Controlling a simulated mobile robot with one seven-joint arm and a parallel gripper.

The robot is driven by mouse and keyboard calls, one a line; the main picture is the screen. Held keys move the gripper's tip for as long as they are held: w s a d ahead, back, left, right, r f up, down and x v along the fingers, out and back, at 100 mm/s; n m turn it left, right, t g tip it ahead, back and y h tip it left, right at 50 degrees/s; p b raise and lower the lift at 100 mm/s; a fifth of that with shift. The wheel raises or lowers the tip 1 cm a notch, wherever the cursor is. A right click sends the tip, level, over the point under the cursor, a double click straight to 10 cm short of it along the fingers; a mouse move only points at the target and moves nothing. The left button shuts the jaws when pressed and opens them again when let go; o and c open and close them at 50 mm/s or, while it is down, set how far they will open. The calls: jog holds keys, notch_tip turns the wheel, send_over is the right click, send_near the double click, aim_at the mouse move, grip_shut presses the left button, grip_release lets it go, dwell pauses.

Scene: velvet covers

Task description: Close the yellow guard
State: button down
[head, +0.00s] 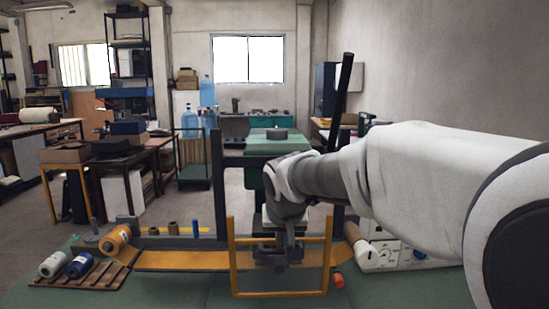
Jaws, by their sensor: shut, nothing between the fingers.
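The yellow guard (280,294) is a thin yellow frame at the front middle of the bench, with two side posts and a low front bar. It stands in front of an orange strip (185,260) and between dark upright posts. My gripper (281,264) points down within the outline of the guard, above its front bar. It is shut and empty. I cannot tell whether it touches the guard. My wrist and forearm hide part of the machine behind the guard and the right dark post.
A wooden rack (95,276) with spools lies at the left, beside a yellow roll (115,240). Small spools and a blue piece (194,228) stand behind the strip. A white control box (390,256) is at the right. A red-orange knob (338,281) is by the guard's lower right corner.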

jog(key=shift+s+f, duration=0.15)
jog(key=shift+f, duration=0.25)
jog(key=r+p, duration=0.2)
jog(key=w+r+p, duration=0.1)
jog(key=r+p, duration=0.1)
jog(key=r, duration=0.1)
jog(key=shift+r, duration=0.15)
jog(key=v, duration=0.8)
jog(key=s+d+f+p, duration=0.1)
jog(key=s+d+f, duration=0.1)
jog(key=s, duration=0.5)
jog(key=s+d+f+p, duration=0.1)
jog(key=s+d+f, duration=0.2)
jog(key=s, duration=0.5)
jog(key=s+d+f+g+p, duration=0.1)
jog(key=s+d, duration=0.3)
jog(key=s, duration=0.4)
jog(key=shift+s+d+f, duration=0.2)
jog(key=shift+d+f, duration=0.2)
jog(key=shift+f, duration=0.25)
